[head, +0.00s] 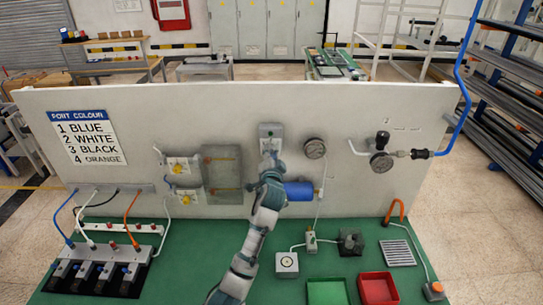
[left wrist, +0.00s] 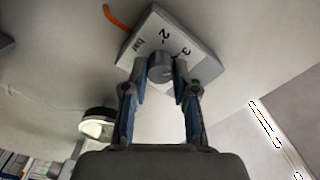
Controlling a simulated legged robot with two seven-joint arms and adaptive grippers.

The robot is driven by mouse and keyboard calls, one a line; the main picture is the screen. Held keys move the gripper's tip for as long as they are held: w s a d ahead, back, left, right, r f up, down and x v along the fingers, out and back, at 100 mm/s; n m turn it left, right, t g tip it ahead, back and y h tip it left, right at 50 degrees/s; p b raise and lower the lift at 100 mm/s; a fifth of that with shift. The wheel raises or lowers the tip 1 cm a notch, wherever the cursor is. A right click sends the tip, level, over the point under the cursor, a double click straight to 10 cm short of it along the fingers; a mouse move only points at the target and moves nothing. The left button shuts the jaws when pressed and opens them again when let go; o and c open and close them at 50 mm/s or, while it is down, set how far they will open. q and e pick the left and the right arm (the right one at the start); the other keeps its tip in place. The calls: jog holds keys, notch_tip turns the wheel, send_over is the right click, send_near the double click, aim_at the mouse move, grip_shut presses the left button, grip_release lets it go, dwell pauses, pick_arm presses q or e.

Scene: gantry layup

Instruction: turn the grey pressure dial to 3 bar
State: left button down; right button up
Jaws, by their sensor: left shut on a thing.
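The grey pressure dial (left wrist: 161,68) is a round knob on a pale box with printed marks; "bar", 2 and 3 can be read in the left wrist view. In the head view the dial's box (head: 270,131) is mounted on the upright panel, and my gripper hides the knob. My left gripper (head: 270,158) reaches up to it from below. In the left wrist view its fingers (left wrist: 160,80) sit on either side of the knob, shut on it. I cannot tell the dial's exact setting. My right gripper is not in view.
A round gauge (head: 315,148) sits right of the dial, with a blue cylinder (head: 299,191) below. A clear-fronted box (head: 222,172) is on the left. The green bench (head: 200,250) holds a green tray (head: 327,291), a red tray (head: 378,288) and hose-fed blocks (head: 100,268).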

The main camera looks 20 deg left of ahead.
pick_arm(q)
jog(key=shift+f+n, duration=0.4)
jog(key=shift+f, duration=0.15)
jog(key=c, duration=1.2)
grip_release()
jog(key=o, duration=0.3)
jog(key=shift+r, duration=0.2)
jog(key=v, duration=1.2)
jog(key=shift+d, duration=0.1)
